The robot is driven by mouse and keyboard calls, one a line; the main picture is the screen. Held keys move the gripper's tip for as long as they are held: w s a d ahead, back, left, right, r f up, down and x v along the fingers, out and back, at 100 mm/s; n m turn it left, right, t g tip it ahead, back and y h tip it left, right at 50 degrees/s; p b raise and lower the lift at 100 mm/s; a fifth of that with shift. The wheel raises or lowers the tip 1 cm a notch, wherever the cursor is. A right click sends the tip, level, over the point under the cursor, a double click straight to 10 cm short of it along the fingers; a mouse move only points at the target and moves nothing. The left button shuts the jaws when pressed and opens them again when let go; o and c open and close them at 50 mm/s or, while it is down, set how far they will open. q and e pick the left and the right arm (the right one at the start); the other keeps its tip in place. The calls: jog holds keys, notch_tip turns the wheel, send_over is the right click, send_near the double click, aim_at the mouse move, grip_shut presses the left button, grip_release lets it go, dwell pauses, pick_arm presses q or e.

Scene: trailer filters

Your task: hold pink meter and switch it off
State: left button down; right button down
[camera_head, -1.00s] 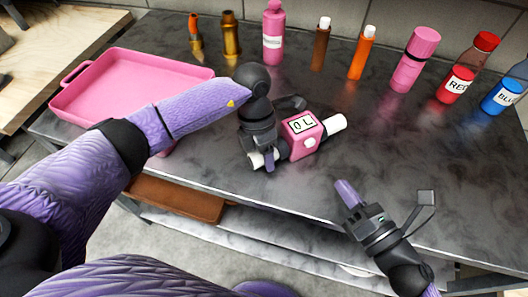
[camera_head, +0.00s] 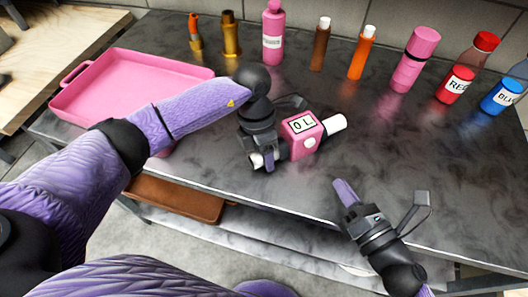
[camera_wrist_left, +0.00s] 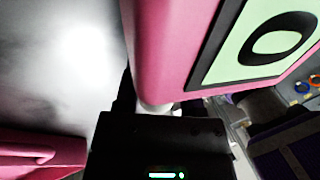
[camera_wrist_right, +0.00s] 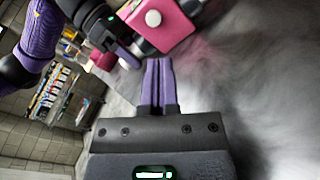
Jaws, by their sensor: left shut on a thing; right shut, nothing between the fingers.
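The pink meter (camera_head: 301,136) is a small pink box with a pale screen reading "0 L", a white round button on its front and a white pipe end at its right. My left gripper (camera_head: 264,160) is shut on the meter at its left side. The left wrist view shows the meter's pink body and screen (camera_wrist_left: 262,40) very close. My right gripper (camera_head: 344,188) is shut and empty, below and right of the meter, apart from it. In the right wrist view its closed purple fingers (camera_wrist_right: 157,80) point towards the meter (camera_wrist_right: 165,22) and its white button (camera_wrist_right: 153,18).
A pink tray (camera_head: 75,100) lies at the left of the dark table (camera_head: 400,160). Along the back stand orange and brass fittings, a pink bottle (camera_head: 273,35), brown and orange tubes, a pink flask (camera_head: 415,60), and red and blue bottles. The table right of the meter is clear.

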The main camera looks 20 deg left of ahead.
aim_at(321, 139)
jog(key=m+h, duration=0.1)
jog(key=a+m+t+h, duration=0.1)
jog(key=shift+w+f+m, duration=0.1)
jog(key=shift+f+m, duration=0.1)
jog(key=shift+m, duration=0.2)
jog(key=m+t+h, duration=0.1)
jog(key=m+h, duration=0.1)
jog(key=h, duration=0.1)
jog(key=shift+a+m, duration=0.15)
jog(key=shift+m, duration=0.25)
jog(key=m+h, duration=0.2)
jog(key=m, duration=0.1)
jog(key=shift+s+r+t+h, duration=0.1)
jog(key=shift+s+t+h, duration=0.15)
jog(key=shift+t+h, duration=0.15)
jog(key=m+h, duration=0.2)
jog(key=s+d+m+h, duration=0.1)
jog(key=shift+d+r, duration=0.1)
jog(key=shift+r, duration=0.2)
jog(key=shift+w+m+h, duration=0.1)
jog(key=shift+m+h, duration=0.2)
jog(key=shift+m, duration=0.1)
jog(key=w+a, duration=0.5)
jog(key=a, duration=0.1)
jog(key=shift+w, duration=0.35)
jog(key=shift+w+a, duration=0.1)
